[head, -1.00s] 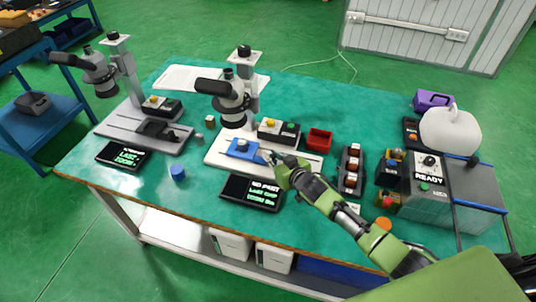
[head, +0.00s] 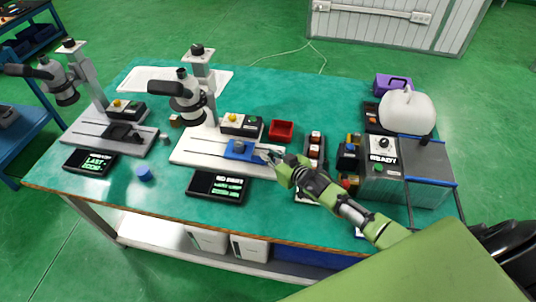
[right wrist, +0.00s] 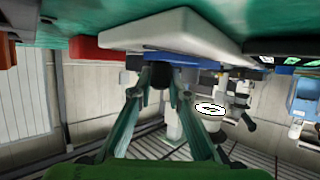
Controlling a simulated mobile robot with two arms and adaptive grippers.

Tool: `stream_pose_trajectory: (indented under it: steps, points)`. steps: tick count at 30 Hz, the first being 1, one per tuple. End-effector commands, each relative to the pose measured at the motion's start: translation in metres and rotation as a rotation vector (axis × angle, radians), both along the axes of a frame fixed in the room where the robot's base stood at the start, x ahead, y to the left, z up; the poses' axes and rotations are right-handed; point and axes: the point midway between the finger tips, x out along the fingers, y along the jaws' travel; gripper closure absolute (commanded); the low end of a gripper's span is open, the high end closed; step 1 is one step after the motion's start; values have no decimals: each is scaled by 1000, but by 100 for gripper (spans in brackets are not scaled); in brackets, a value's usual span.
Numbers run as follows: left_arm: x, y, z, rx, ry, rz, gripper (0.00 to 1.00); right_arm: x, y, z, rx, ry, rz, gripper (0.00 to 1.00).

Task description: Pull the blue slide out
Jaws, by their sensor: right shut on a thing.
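The blue slide (head: 240,150) sits on the white base (head: 190,154) of the right-hand microscope (head: 188,98), right of the column and in front of the control box with a yellow button (head: 242,124). My right gripper (head: 266,154) is shut on the slide's right end, low over the base. In the right wrist view, the two green fingers (right wrist: 160,76) reach up to the blue slide (right wrist: 182,58) and partly hide it; the pale base (right wrist: 180,27) is above it. My left gripper is not in view.
A red tray (head: 281,130) stands behind the base's right end. A black rack (head: 315,146) stands close to the right of my gripper. A display (head: 217,187) lies in front of the base. A blue cylinder (head: 144,173) stands front left.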

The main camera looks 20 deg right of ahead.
Motion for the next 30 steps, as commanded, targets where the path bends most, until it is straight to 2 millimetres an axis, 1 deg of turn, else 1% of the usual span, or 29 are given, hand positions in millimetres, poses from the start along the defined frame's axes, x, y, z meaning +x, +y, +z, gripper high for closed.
stream_pose_trajectory:
  steps: [1,2,3,10,13,17,22,30]
  points:
    - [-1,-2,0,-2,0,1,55,0,1,-1,1,1,1,76]
    - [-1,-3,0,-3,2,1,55,0,1,-1,1,1,1,68]
    - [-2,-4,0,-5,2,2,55,0,1,-1,1,0,1,66]
    - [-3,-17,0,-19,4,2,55,0,1,0,1,-1,1,66]
    - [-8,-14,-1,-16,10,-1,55,-1,1,0,2,-1,1,66]
    - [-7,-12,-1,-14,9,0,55,-8,-1,2,2,0,0,66]
    - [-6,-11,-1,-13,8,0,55,-30,-5,12,1,0,2,66]
    - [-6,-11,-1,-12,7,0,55,-79,-14,31,1,2,1,66]
